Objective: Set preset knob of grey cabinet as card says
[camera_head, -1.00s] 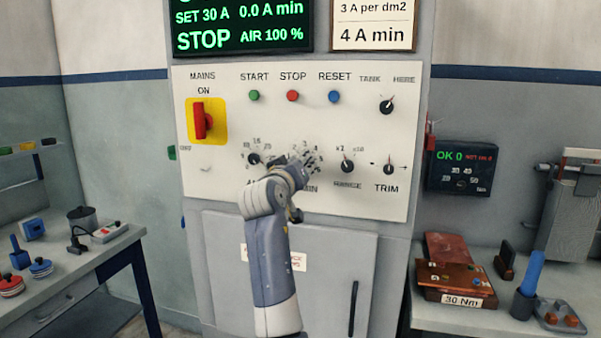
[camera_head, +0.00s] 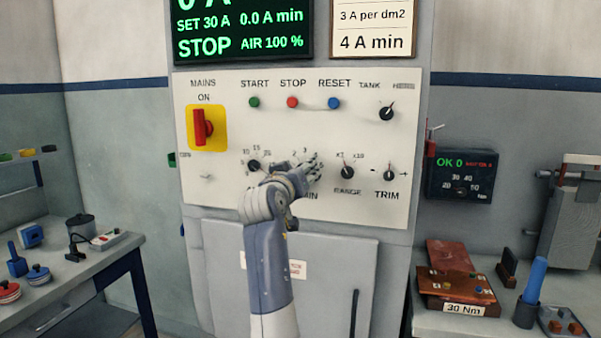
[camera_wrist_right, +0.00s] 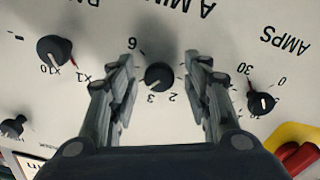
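The grey cabinet's white panel (camera_head: 230,120) faces me. A card (camera_head: 372,30) above it reads "3 A per dm2" and "4 A min". My right gripper (camera_wrist_right: 163,66) is open at the panel, one finger on each side of a black round knob (camera_wrist_right: 159,76) labelled "A MIN", with gaps visible beside it. Digits 2, 3 and 6 show around that knob; others are hidden by the fingers. In the head view my right gripper (camera_head: 308,172) covers this knob. My left gripper is not in view.
An AMPS knob (camera_wrist_right: 261,100) and a RANGE knob (camera_wrist_right: 54,52) flank the middle knob. The red mains switch (camera_head: 203,128) is at left, the TRIM knob (camera_head: 389,175) at right. Benches with tools stand on both sides. The display (camera_head: 243,28) reads STOP, SET 30 A.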

